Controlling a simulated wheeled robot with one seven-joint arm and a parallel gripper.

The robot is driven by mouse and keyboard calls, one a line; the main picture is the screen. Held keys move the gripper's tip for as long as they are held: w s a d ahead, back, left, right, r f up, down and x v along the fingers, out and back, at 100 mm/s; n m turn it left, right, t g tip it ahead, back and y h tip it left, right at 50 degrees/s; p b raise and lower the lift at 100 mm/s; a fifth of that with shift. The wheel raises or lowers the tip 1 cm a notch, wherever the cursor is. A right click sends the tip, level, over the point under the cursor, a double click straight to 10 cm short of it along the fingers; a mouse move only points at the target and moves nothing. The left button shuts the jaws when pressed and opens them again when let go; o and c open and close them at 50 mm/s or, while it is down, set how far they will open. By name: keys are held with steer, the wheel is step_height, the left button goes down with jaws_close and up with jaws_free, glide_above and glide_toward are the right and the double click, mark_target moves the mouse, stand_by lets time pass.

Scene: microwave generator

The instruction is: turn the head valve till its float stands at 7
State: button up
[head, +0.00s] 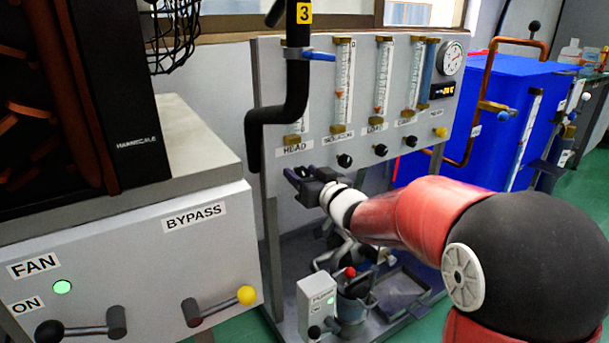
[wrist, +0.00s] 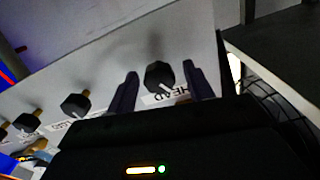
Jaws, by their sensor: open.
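The HEAD label (head: 294,149) is on the grey panel, below the head flow tube (head: 302,123). A black pipe covers most of that tube, and I cannot read its float. The head valve is a black knob (wrist: 158,76) in the wrist view, beside its HEAD label. In the head view my gripper hides it. My gripper (head: 297,172) is at the panel just below the label. In the wrist view my gripper (wrist: 161,70) is open, with one finger on each side of the knob. Gaps show between knob and fingers.
More black knobs sit along the panel to the right, including one (head: 344,160) close by. The black pipe (head: 297,80) stands in front of the panel's left part. A grey cabinet (head: 130,250) with FAN and BYPASS levers is at the left.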

steer(key=shift+c, duration=0.4)
steer(key=c, duration=0.9)
steer(key=shift+f+n+b, duration=0.15)
steer(key=shift+n+b, duration=0.15)
steer(key=shift+b, duration=0.2)
steer(key=shift+n, duration=0.4)
steer(key=o, duration=1)
steer(key=shift+r, duration=0.2)
steer(key=shift+v, duration=3.9)
steer(key=shift+d, duration=0.1)
